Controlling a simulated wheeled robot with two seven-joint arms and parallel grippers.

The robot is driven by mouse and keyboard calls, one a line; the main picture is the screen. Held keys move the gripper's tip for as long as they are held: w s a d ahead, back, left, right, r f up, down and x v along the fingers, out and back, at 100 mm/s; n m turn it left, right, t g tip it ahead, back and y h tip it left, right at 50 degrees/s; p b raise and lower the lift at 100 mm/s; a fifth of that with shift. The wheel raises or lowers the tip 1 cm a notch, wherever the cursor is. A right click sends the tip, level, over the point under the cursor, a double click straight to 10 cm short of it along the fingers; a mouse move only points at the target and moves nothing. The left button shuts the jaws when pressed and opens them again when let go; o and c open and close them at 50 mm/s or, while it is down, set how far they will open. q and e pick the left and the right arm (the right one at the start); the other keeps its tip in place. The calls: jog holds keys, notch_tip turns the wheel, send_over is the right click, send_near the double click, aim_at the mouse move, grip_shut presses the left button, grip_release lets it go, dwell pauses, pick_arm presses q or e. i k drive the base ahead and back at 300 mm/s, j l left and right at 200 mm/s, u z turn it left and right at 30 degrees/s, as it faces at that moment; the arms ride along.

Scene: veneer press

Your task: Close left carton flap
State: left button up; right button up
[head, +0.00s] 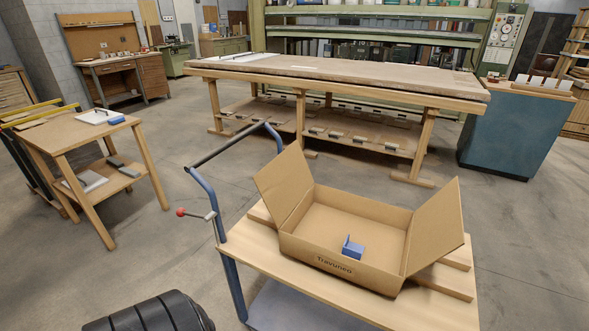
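An open brown cardboard carton (345,268) sits on a cart, with printed lettering on its front wall. Its left flap (281,184) stands up from the left wall and leans outward. Its right flap (436,226) also stands up and leans outward to the right. A small blue object (353,249) shows inside the carton, near the front wall. Neither of my grippers is in view, and nothing touches the flaps.
The wooden-topped cart (300,300) has a blue tubular handle (205,190) at left and a red-knobbed lever (181,212). Wooden strips lie beneath the carton. A long workbench (340,71) stands behind, a small wooden table (75,133) at left. Floor between is clear.

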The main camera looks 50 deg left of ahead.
aim_at(282, 184)
jog(key=k+j, duration=0.1)
jog(key=j, duration=0.3)
jog(key=k+j+z, duration=0.1)
jog(key=j, duration=0.3)
jog(key=k+j, duration=0.1)
jog(key=j, duration=0.25)
jog(key=k+j, duration=0.15)
jog(key=j, duration=0.25)
jog(key=k+j+z, duration=0.1)
jog(key=j, duration=0.25)
jog(key=k+j, duration=0.15)
jog(key=j, duration=0.25)
jog(key=k+j+z, duration=0.1)
jog(key=j, duration=0.25)
jog(key=k+j, duration=0.15)
jog(key=j, duration=0.25)
